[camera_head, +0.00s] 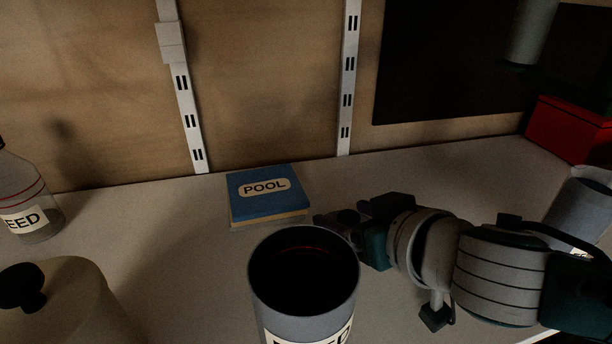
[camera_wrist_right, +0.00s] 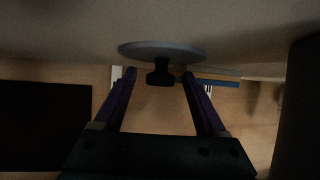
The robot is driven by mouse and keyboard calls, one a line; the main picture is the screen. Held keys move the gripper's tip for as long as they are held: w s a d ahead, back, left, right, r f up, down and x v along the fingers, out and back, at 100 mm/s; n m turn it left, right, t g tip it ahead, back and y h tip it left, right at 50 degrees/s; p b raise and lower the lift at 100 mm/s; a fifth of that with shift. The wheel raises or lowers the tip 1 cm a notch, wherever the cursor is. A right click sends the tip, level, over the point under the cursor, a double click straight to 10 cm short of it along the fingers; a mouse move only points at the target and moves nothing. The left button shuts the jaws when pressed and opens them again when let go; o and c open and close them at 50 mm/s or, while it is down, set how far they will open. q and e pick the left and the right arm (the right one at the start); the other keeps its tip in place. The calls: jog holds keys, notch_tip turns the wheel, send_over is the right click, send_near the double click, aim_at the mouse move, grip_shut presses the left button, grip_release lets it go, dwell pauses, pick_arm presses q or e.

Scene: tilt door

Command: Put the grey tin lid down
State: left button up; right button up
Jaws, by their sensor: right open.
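The grey tin lid (camera_wrist_right: 135,50) shows in the right wrist view, which looks upside down. It appears to lie flat on the worktop, its black knob (camera_wrist_right: 160,73) pointing away from the surface. My right gripper (camera_wrist_right: 160,75) is open, one finger on each side of the knob, with gaps showing. In the head view my right gripper (camera_head: 335,219) is low over the worktop, just behind the grey tin (camera_head: 275,310). This tin stands upright and open, with a dark inside and a partly cut-off label. It hides the lid there. My left gripper is not in view.
A blue POOL box (camera_head: 265,186) lies behind the tin. A lidded pale tin (camera_head: 85,300) and a labelled bottle (camera_head: 28,195) stand left. A grey container (camera_head: 580,208) and a red box (camera_head: 570,128) are right. The worktop (camera_head: 165,235) is clear left of the open tin.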

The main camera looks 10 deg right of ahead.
jog(key=shift+c, duration=0.3)
grip_shut()
dwell(0.3)
